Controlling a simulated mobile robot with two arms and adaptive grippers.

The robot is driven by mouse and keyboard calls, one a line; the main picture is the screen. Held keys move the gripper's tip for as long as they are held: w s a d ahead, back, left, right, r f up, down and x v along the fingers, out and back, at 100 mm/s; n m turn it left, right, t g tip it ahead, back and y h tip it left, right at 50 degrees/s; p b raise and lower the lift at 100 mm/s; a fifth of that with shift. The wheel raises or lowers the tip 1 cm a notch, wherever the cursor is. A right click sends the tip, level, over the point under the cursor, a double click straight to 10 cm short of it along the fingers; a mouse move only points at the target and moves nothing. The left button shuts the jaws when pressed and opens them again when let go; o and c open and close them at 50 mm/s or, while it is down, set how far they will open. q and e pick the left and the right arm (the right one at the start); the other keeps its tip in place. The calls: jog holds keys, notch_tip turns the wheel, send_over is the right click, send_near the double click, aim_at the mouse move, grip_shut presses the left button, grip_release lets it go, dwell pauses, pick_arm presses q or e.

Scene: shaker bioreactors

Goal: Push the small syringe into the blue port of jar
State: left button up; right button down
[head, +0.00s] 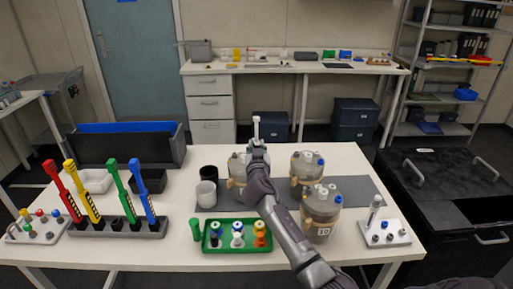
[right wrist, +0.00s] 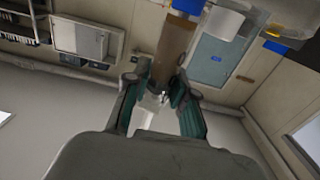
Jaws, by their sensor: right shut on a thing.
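My right gripper (head: 257,147) is shut on a small white syringe (head: 256,127), held upright above the left jar (head: 236,170). The gripper and arm hide part of that jar, and its blue port cannot be made out. A back right jar (head: 306,170) and a front jar labelled 10 (head: 320,226) each show a blue port on the lid. In the right wrist view the fingers (right wrist: 158,98) close around something pale; details are unclear. My left gripper is not in view.
A green tray (head: 210,248) with small bottles stands in front. A rack (head: 120,230) holds several coloured pipette-like tools at left. White and black cups stand left of the left jar. A small white holder (head: 398,228) stands at right. Clear table lies along the front.

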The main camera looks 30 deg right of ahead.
jog(key=shift+f, duration=0.25)
jog(key=c, duration=0.9)
grip_release()
jog(key=shift+s+a, duration=0.1)
jog(key=v, duration=1.1)
jog(key=shift+s+a, duration=0.25)
jog(key=shift+s, duration=0.1)
jog(key=shift+f, duration=0.1)
